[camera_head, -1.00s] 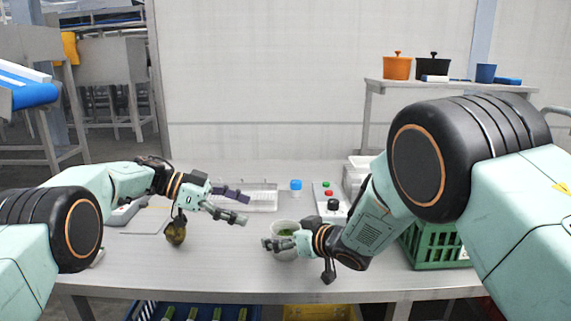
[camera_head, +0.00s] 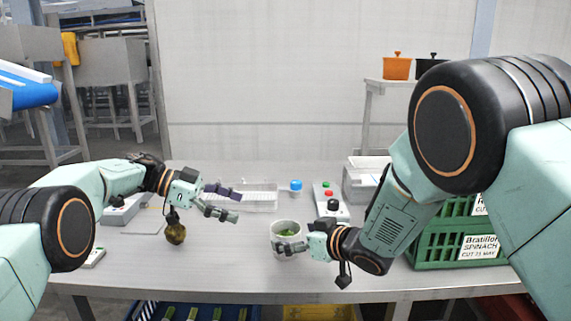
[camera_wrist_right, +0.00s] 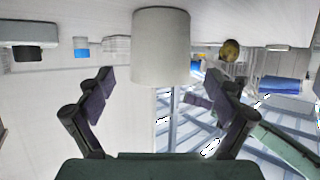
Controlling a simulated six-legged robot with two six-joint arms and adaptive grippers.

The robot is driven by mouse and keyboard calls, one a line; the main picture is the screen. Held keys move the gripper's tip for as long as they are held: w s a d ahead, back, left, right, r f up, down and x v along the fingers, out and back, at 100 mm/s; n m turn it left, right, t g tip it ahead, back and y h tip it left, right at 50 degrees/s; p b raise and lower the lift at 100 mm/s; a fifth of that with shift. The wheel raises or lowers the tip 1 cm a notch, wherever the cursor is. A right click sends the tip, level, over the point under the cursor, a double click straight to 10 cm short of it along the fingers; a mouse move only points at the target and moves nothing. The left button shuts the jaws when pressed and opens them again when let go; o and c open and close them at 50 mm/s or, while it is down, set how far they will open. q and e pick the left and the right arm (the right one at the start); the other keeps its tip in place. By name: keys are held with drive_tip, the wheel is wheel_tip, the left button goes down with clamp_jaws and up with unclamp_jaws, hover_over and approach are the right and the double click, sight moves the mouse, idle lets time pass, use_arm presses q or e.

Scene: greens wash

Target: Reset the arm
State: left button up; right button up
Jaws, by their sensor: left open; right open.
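My left gripper (camera_head: 222,202) is open and empty above the table, left of the middle. My right gripper (camera_head: 290,247) is open at the near side of a white cup (camera_head: 284,228) with green leaves in it. In the right wrist view the cup (camera_wrist_right: 161,48) stands between the spread fingers of my right gripper (camera_wrist_right: 160,108), toward their far end. I cannot tell whether the fingers touch it.
A brownish round object (camera_head: 175,234) sits below my left wrist. A control box with buttons (camera_head: 332,206), a blue-capped item (camera_head: 295,186) and a clear tray (camera_head: 255,197) stand behind. A green spinach crate (camera_head: 432,250) is at the right. Free table (camera_head: 220,270) lies in front.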

sight(291, 235)
drive_tip(key=v, duration=0.8)
drive_tip(key=x, duration=1.2)
drive_tip(key=shift+w+a, duration=0.1)
drive_tip(key=shift+a, duration=0.05)
use_arm(q)
drive_tip(key=x, duration=1.2)
drive_tip(key=shift+f, duration=0.15)
wheel_tip(291, 235, up, 6)
drive_tip(key=shift+r, duration=0.45)
use_arm(e)
drive_tip(key=shift+r, duration=0.1)
